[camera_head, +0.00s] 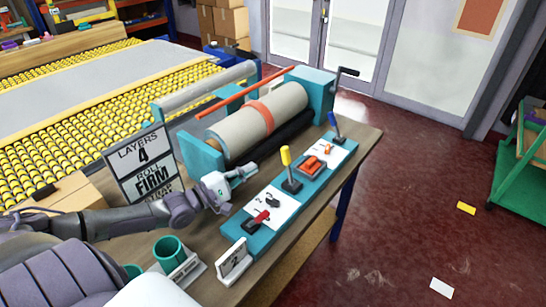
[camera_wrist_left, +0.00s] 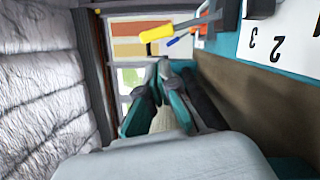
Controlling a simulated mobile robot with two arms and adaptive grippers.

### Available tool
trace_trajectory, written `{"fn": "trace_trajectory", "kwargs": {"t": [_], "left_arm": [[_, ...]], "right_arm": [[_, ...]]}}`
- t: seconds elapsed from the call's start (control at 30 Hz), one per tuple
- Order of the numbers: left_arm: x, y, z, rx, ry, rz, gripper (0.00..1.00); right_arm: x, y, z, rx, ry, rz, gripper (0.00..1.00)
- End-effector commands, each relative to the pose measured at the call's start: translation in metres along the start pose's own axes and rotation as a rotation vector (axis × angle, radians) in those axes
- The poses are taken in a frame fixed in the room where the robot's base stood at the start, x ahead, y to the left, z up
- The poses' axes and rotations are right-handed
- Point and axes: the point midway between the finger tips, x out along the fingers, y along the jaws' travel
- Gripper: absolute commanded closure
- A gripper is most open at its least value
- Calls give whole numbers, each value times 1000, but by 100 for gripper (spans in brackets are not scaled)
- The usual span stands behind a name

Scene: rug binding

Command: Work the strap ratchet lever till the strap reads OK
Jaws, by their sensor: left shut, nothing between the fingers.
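A teal control panel (camera_head: 236,230) on the bench carries a red lever (camera_head: 257,219), a yellow-knobbed lever (camera_head: 287,160), an orange ratchet-like piece (camera_head: 312,166) and a blue-knobbed lever (camera_head: 333,120). The rolled rug (camera_head: 285,105) lies in a teal stand with an orange strap (camera_head: 263,117) around it. My left gripper (camera_head: 248,170) is shut and empty, between the roll and the panel, left of the yellow lever. In the left wrist view its fingers (camera_wrist_left: 163,75) show near the yellow knob (camera_wrist_left: 157,34). My right gripper is out of view.
A teal cup (camera_head: 168,249) and a small card marked 2 (camera_head: 233,262) stand at the near bench edge. A black crank (camera_head: 347,72) sticks out at the stand's far end. A yellow roller table (camera_head: 70,140) is on the left. The red floor at right is mostly clear.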

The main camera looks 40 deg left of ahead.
Motion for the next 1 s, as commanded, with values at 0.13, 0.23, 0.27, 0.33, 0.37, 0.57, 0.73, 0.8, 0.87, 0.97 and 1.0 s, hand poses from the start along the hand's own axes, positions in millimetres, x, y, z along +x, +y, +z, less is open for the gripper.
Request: {"fn": "trace_trajectory", "kwargs": {"t": [0.13,0.23,0.27,0.33,0.37,0.57,0.73,0.8,0.87,0.97,1.0], "left_arm": [[26,2,0,1,-1,7,100],[43,2,0,1,-1,6,100],[48,2,0,0,-1,6,100],[58,2,0,2,-1,5,100],[62,2,1,1,-1,5,100],[81,1,0,1,-1,1,100],[85,0,0,2,-1,0,100],[85,0,0,2,-1,-1,100],[85,0,0,2,-1,-1,100],[85,0,0,2,-1,-1,100],[85,0,0,2,-1,-1,100]], "right_arm": [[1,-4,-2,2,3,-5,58],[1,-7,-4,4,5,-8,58],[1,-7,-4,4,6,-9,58],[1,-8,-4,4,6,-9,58],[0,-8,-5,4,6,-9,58],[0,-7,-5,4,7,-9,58],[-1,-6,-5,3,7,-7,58],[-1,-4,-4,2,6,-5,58],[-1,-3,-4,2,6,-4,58],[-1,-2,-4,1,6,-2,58],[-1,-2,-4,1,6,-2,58]]}}
